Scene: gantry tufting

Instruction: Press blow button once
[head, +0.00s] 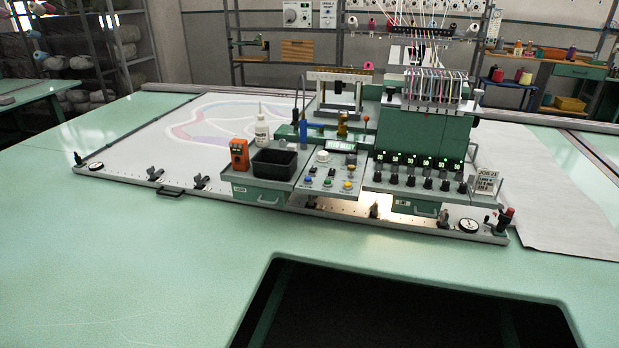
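The tufting machine's control panel (318,187) faces me near the middle of the head view. It carries a small green-lit display (342,146), a pale round knob (322,156) and several small coloured buttons. A blue button (309,180) sits at its front left and a yellow button (348,185) at its front right. The labels are too small to read, so I cannot tell which one is the blow button. Neither of my grippers is in view.
A black bin (274,162) and an orange box (239,154) stand left of the panel. A row of black knobs (412,181) is at its right. The green tabletop (150,265) in front is clear, with a dark cutout (400,310) at the near edge.

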